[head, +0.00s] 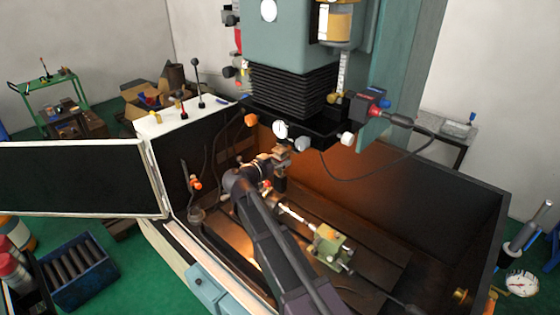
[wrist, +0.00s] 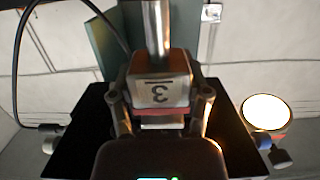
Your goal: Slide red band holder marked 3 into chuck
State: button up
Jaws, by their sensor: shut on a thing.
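A red band (wrist: 160,111) runs below the label, and a bright metal cylinder (wrist: 157,28) rises above the block. My gripper (wrist: 160,104) has a finger on each side of the block and is shut on it. In the head view my gripper (head: 272,168) is inside the machine enclosure, below the dark machine head. The green unit (head: 330,246) on the bed, with a bright rod toward my arm, may be the chuck; the holder is apart from it.
The machine head's black plate (head: 290,121) with knobs hangs close above my gripper. Dark enclosure walls (head: 440,195) surround the bed. An open door panel (head: 75,180) is at left. A cable hangs from the machine head at right.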

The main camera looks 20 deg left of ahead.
jog(key=r+x, duration=0.1)
jog(key=x, duration=0.6)
jog(key=shift+w+d, duration=0.15)
jog(key=shift+w, duration=0.2)
dwell(4.9)
jog(key=o, duration=1.4)
jog(key=shift+d, duration=0.1)
jog(key=shift+s, duration=0.1)
jog(key=shift+a+f+v, duration=0.1)
jog(key=shift+f+v, duration=0.25)
jog(key=shift+v, duration=1.75)
jog(key=shift+a+f+v, duration=0.1)
jog(key=shift+f+v, duration=0.2)
jog(key=shift+v, duration=1.8)
jog(key=shift+f+v, duration=0.35)
jog(key=shift+v, duration=1.75)
